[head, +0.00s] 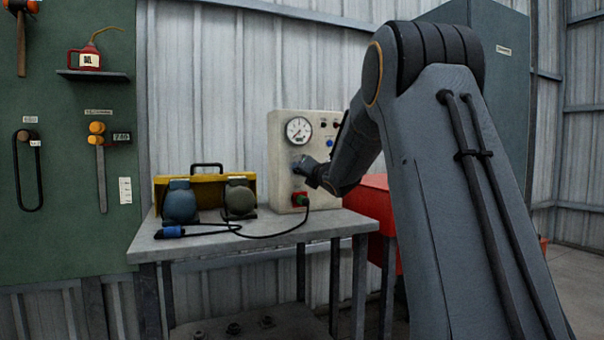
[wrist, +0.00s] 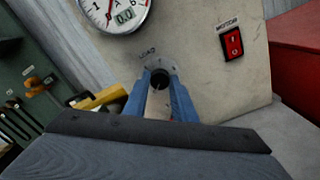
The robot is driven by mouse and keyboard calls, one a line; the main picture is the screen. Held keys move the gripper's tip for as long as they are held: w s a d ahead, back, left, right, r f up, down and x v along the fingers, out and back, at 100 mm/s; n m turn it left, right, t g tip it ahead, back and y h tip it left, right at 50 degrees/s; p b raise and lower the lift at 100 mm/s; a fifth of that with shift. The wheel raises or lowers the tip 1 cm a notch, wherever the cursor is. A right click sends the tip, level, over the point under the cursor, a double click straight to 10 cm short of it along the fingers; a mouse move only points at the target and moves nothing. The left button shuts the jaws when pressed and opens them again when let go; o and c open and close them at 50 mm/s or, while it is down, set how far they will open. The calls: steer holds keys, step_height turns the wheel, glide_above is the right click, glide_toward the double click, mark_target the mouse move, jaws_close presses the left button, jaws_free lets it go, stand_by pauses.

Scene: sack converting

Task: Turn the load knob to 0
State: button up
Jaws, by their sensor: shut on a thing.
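The load knob (wrist: 160,78) is a dark round knob under the word LOAD on the beige panel (wrist: 215,75) in the wrist view. My gripper (wrist: 161,88) has its two blue fingers shut on the knob, one on each side. The fingers hide part of the knob and its scale, so I cannot read its setting. Above it, a round gauge (wrist: 115,8) shows a digital readout of 0.0. In the head view, my gripper (head: 299,168) reaches the front of the panel box (head: 282,130), below the gauge (head: 299,130).
A red MOTOR rocker switch (wrist: 232,42) is right of the knob. On the grey bench (head: 270,228), a yellow case (head: 205,180) stands behind a blue motor (head: 180,203) and a dark motor (head: 239,199). A black cable (head: 275,236) crosses the bench. A red cabinet (head: 375,200) stands behind my arm.

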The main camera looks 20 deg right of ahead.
steer(key=o, duration=1)
steer(key=shift+o, duration=0.2)
steer(key=s, duration=0.8)
steer(key=shift+p, duration=0.45)
steer(key=shift+a, duration=0.1)
